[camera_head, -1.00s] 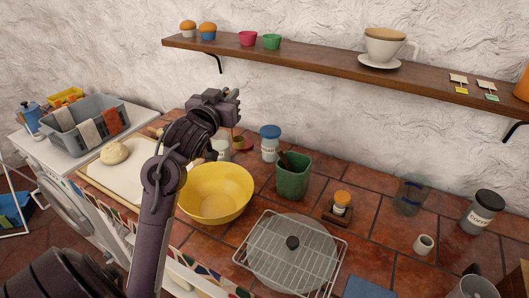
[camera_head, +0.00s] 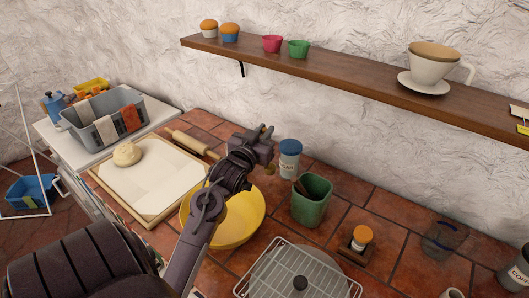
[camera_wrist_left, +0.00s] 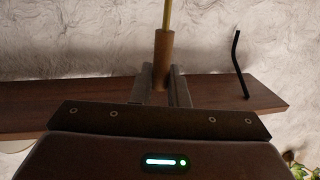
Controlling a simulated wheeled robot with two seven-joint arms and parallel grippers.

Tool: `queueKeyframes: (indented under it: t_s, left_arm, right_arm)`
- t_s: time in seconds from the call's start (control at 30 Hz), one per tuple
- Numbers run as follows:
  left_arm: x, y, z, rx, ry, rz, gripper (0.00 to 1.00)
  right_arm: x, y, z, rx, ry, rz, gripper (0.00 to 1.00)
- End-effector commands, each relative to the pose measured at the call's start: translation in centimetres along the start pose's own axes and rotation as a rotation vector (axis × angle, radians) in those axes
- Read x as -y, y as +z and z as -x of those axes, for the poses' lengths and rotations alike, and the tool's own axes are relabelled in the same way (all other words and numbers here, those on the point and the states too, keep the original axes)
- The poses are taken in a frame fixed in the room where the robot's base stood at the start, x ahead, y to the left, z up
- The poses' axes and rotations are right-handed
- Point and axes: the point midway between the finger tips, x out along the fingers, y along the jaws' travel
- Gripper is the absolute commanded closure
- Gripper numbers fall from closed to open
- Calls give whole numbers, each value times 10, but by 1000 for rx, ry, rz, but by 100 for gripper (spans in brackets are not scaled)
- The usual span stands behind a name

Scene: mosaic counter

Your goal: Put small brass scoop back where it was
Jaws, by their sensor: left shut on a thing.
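My left gripper (camera_head: 264,132) is above the tiled counter, between the yellow bowl and the white jar with a blue lid. In the left wrist view, the gripper (camera_wrist_left: 160,92) is shut on a wooden handle (camera_wrist_left: 163,52) with a thin brass stem (camera_wrist_left: 167,14), which I take as the small brass scoop. The far end of the stem is outside that view. In the head view, a small brass-coloured bit (camera_head: 269,169) shows just below the gripper; most of the scoop is hidden. My right gripper is not in view.
The yellow bowl (camera_head: 244,228), blue-lidded jar (camera_head: 289,162), green container (camera_head: 311,205) and wire rack (camera_head: 262,284) crowd the counter near the arm. An orange-lidded jar (camera_head: 361,236) stands right. A dough board (camera_head: 150,218) lies left. The shelf (camera_head: 360,82) overhangs behind.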

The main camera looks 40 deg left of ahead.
Motion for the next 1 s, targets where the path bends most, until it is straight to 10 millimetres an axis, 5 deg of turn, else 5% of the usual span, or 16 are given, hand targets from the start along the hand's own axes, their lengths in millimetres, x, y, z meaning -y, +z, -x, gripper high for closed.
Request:
queueKeyframes:
  t_s: [0.53, 0.97, 1.0]
  left_arm:
    - [0, 70, 0, 0, 0, 1, 100]
    - [0, 79, 0, -2, 1, 0, 100]
    - [0, 79, 0, -1, 1, 0, 82]
  right_arm:
    - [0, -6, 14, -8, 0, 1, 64]
    - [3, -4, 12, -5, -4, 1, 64]
    - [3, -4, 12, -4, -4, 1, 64]
